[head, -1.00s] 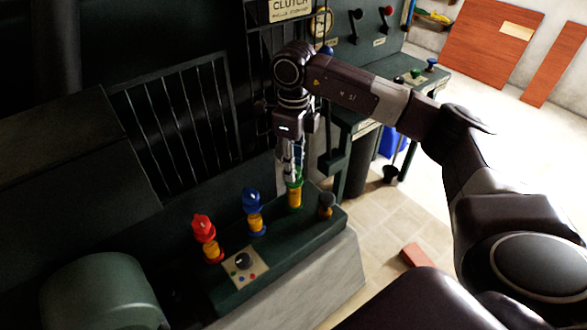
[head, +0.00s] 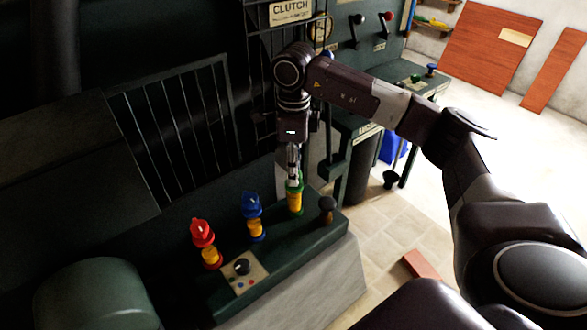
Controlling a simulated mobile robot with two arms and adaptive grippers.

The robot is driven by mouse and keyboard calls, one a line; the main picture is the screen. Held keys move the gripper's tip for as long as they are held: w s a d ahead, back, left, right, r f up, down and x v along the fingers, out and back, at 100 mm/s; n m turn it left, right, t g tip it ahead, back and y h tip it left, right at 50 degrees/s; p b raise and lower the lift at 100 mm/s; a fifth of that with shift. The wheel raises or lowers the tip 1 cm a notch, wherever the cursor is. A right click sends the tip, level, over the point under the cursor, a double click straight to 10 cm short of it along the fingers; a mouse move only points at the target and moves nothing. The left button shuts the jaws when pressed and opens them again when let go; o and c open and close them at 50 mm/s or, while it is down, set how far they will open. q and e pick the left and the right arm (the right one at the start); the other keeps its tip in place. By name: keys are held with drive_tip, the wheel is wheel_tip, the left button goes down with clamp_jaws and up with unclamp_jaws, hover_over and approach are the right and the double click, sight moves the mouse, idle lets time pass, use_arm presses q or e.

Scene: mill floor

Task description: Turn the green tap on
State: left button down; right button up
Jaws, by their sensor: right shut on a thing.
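The green tap (head: 295,200) stands on the dark green console ledge (head: 328,232), at the right end of a row of three taps. Its body is yellow with a green collar, and its top is hidden by my gripper. My right gripper (head: 294,180) comes down from above and is shut on the green tap's top. The blue tap (head: 253,215) and the red tap (head: 204,240) stand to its left, apart from the gripper. My left gripper is not in view.
A black-knobbed lever (head: 327,209) stands close to the right of the green tap. A small dial panel (head: 243,272) lies in front of the taps. A barred grille (head: 178,125) rises behind. A red brick-like block (head: 420,264) lies on the floor.

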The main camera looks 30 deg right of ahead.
drive_tip(key=o, duration=1.2)
drive_tip(key=shift+c, duration=0.2)
wheel_tip(320, 180, up, 12)
drive_tip(key=shift+s, duration=0.1)
